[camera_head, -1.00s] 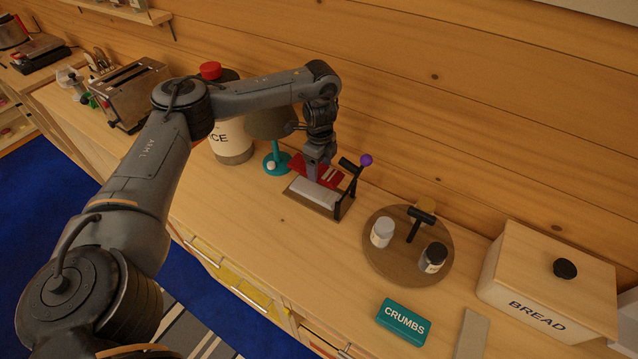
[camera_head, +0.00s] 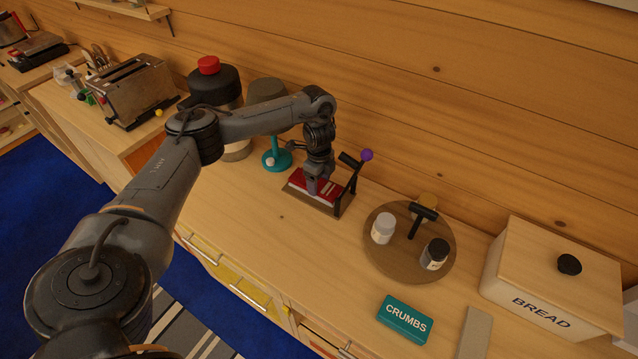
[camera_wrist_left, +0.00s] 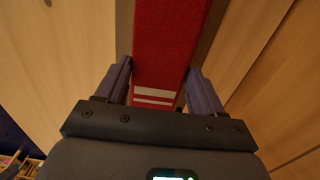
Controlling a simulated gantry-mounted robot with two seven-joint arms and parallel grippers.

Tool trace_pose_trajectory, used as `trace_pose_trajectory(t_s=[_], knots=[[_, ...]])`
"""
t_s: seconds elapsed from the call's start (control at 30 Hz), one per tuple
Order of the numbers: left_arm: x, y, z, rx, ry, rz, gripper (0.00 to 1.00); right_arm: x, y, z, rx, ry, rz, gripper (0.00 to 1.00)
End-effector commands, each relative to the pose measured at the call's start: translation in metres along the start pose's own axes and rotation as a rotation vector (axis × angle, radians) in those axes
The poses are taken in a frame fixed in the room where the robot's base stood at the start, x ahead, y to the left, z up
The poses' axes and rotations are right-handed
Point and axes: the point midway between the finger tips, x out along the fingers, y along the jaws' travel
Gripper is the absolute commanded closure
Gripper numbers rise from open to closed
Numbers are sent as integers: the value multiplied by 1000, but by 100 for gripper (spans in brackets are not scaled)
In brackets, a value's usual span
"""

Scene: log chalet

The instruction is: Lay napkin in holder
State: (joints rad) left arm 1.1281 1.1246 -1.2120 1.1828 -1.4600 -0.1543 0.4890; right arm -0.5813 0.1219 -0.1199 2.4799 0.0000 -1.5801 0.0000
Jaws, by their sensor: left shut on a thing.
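The red napkin with pale stripes (camera_head: 301,181) lies low over the napkin holder, on top of its white pad. The holder (camera_head: 345,208) is a brown base with a dark upright frame and a purple-knobbed arm (camera_head: 366,155) raised at its right. My left gripper (camera_head: 312,188) points down over the holder and is shut on the napkin. In the left wrist view the red napkin (camera_wrist_left: 165,50) runs between the two fingers. The fingertips are partly hidden in the head view. My right gripper is not in view.
A teal-based lamp (camera_head: 276,160) and a canister with a red knob (camera_head: 208,66) stand behind and left. A round board (camera_head: 385,257) with shakers is to the right, then a bread box (camera_head: 540,290). A teal crumbs box (camera_head: 404,319) lies in front. The counter before the holder is clear.

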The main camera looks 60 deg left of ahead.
Motion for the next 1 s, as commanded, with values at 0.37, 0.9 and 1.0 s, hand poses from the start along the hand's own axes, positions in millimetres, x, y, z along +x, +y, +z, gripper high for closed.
trace_pose_trajectory(t_s=[0.37,0.9,1.0], knots=[[4,0,0,-1,0,-1,61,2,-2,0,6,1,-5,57],[7,0,0,-1,0,-1,7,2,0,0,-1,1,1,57],[5,0,0,-1,1,-1,7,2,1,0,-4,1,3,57]])
